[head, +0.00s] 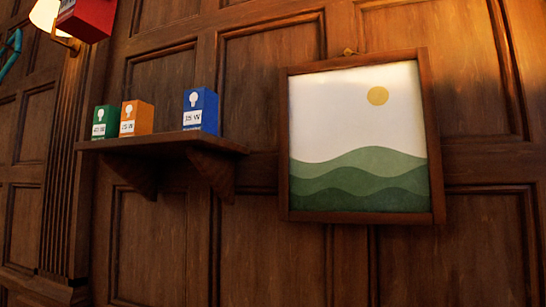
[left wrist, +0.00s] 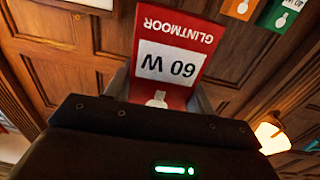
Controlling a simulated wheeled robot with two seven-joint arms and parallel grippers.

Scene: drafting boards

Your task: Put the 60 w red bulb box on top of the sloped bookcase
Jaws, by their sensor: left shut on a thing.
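The red bulb box (left wrist: 175,45) reads "GLINTMOOR" and "60 W", upside down in the left wrist view. My left gripper (left wrist: 160,97) is shut on it, with a finger at either side of its lower part. In the head view the red box (head: 88,17) is at the top left, cut off by the frame edge and in front of the wall lamp. It is held in the air, apart from the wall shelf. No sloped bookcase can be made out in either view. My right gripper is not in view.
A wall shelf (head: 160,145) bears a green box (head: 105,121), an orange box (head: 136,118) and a blue box (head: 200,111). A framed hill picture (head: 360,135) hangs to its right on the panelled wall. A lit lamp (head: 44,16) and a teal object (head: 11,50) are at the upper left.

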